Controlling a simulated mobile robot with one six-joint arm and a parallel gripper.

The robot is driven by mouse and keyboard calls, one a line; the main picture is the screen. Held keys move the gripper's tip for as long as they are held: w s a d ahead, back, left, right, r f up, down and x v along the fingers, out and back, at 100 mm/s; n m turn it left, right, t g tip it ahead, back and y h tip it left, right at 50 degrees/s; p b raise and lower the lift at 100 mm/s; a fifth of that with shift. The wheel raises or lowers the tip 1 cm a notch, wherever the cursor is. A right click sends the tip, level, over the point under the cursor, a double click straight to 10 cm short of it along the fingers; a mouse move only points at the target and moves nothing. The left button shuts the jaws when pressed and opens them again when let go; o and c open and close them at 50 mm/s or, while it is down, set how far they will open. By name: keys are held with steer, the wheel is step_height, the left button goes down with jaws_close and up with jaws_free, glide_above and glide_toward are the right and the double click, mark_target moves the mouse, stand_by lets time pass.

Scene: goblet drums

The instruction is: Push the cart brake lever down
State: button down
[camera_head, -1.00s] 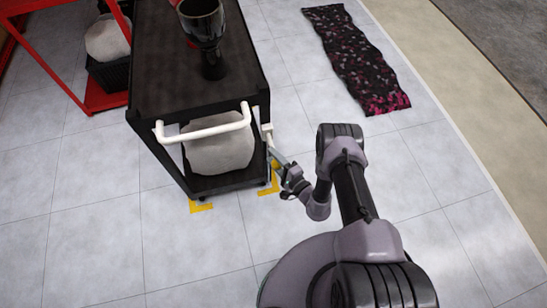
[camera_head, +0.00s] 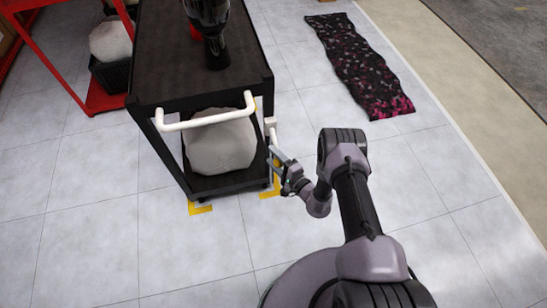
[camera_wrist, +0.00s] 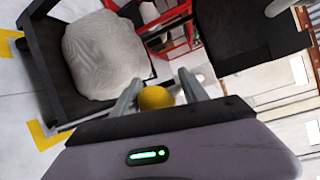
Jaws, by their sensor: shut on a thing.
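The black cart (camera_head: 195,70) stands at left centre in the head view, with a white push handle (camera_head: 205,120) at its near end. A white brake lever (camera_head: 271,133) sits at the cart's right near corner, and its round yellow knob (camera_wrist: 155,98) shows clearly in the wrist view. My gripper (camera_head: 277,161) is low beside that corner. In the wrist view my gripper (camera_wrist: 158,92) has its two grey fingers on either side of the knob, shut on it. The lever's lower part is partly hidden by the fingers in the head view.
A dark goblet drum (camera_head: 212,30) stands on the cart top, and a pale sack (camera_head: 220,145) lies on its lower shelf. Yellow floor marks (camera_head: 200,208) lie by the cart. A red rack (camera_head: 75,90) is at left. A patterned rug (camera_head: 360,65) lies right, with clear floor around it.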

steer(key=c, duration=0.9)
jaws_free()
steer(key=shift+w+d+r+t, duration=0.35)
steer(key=shift+w+d, duration=0.15)
steer(key=shift+w, duration=0.15)
steer(key=shift+o, duration=0.2)
steer(key=p+v, duration=0.6)
steer(key=v, duration=1.1)
steer(key=shift+s, duration=0.5)
steer(key=shift+a+r, duration=0.15)
